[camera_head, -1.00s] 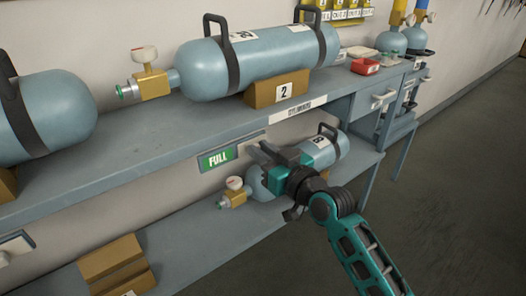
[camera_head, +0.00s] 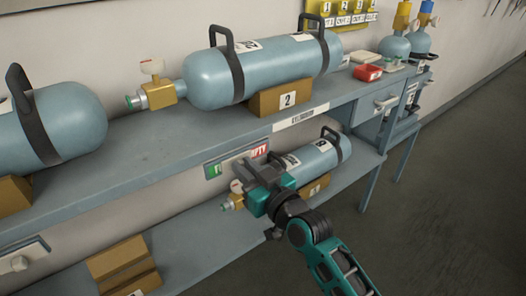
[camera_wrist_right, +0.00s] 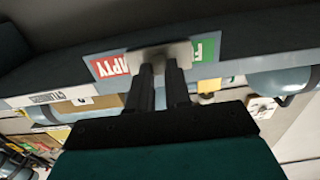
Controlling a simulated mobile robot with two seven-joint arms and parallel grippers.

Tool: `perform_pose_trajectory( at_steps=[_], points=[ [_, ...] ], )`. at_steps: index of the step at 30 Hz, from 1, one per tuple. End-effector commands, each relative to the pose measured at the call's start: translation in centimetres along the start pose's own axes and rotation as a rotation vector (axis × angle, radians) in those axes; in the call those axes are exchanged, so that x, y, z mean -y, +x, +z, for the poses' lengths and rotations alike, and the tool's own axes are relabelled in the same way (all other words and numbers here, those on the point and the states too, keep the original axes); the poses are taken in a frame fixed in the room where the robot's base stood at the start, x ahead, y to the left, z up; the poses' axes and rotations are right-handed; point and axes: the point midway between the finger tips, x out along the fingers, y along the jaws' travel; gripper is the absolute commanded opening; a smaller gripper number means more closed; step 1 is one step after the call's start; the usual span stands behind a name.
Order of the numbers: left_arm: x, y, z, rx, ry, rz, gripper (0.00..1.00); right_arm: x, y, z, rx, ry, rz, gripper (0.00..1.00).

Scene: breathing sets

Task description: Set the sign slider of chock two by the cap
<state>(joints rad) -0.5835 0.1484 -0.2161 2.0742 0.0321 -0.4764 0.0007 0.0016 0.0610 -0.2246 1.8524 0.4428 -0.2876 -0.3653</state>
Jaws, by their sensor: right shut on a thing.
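Chock two (camera_head: 281,97) is the brown block labelled 2 under the large cylinder on the upper shelf. Its sign (camera_head: 259,151) is on the shelf's front edge, red lettering showing on the right and a bit of green on the left. The pale slider (camera_wrist_right: 181,52) crosses the middle of the sign in the right wrist view, with part of red "EMPTY" on one side and part of green on the other. My right gripper (camera_head: 240,170) is shut at the slider; its dark fingers (camera_wrist_right: 163,75) meet the slider, hiding the cap. My left gripper is not in view.
A smaller cylinder (camera_head: 316,158) lies on the lower shelf just behind my right gripper. Brown blocks (camera_head: 124,264) sit lower left. Another large cylinder (camera_head: 70,125) is at the upper left. The floor at right is clear.

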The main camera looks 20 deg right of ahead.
Motion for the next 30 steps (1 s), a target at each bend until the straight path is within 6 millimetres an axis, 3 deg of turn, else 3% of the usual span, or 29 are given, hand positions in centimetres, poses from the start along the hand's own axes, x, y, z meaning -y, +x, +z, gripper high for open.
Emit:
perform_pose_trajectory(
  at_steps=[1,6,16,17,18,24,30],
  points=[
    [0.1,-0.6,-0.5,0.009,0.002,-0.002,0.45,1.2,0.0,-0.4,0.007,0.007,-0.003,0.0],
    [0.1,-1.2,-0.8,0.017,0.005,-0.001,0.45,3.3,-0.1,-0.1,0.006,0.002,-0.003,0.0],
    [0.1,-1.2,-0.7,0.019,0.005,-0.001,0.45,3.8,-0.1,0.1,0.004,0.001,-0.007,0.0],
    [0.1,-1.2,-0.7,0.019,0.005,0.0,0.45,3.8,-0.1,0.1,0.004,0.001,-0.007,0.2],
    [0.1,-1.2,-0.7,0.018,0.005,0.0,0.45,3.8,-0.1,0.1,0.004,0.001,-0.007,0.24],
    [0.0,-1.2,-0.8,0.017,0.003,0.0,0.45,3.7,-0.1,0.1,0.004,0.001,-0.005,0.43],
    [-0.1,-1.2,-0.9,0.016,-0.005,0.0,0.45,3.6,0.0,0.0,0.002,-0.001,-0.003,0.45]
  ],
)
